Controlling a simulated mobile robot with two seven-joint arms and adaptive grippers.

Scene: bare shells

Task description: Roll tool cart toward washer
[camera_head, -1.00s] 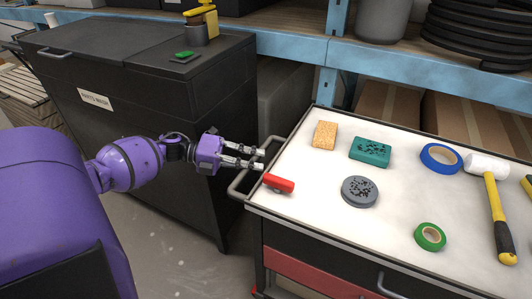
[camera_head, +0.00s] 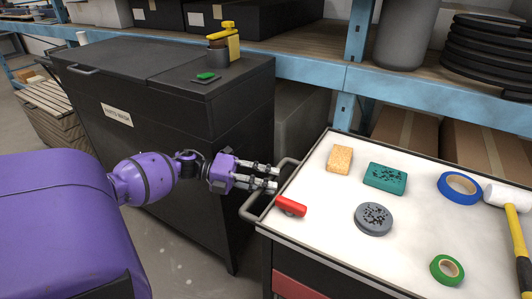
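The tool cart (camera_head: 318,222) has a pale top with a dark rim and stands at the right. Its grey handle (camera_head: 247,207) sticks out from the left end. The washer (camera_head: 165,125) is a black cabinet with a white label, left of the cart and behind my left arm. My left gripper (camera_head: 270,177) is at the cart handle, its two fingers parted and pointing right. The fingers overlap the handle's opening in the picture; I cannot tell whether they touch the bar. My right gripper is not in view.
On the cart lie a red-handled tool (camera_head: 291,206), a sponge (camera_head: 340,158), a teal block (camera_head: 385,178), a grey disc (camera_head: 373,219), tape rolls (camera_head: 447,269) and a mallet (camera_head: 518,235). A blue-edged shelf (camera_head: 420,92) runs behind. Grey floor (camera_head: 190,262) shows below the washer.

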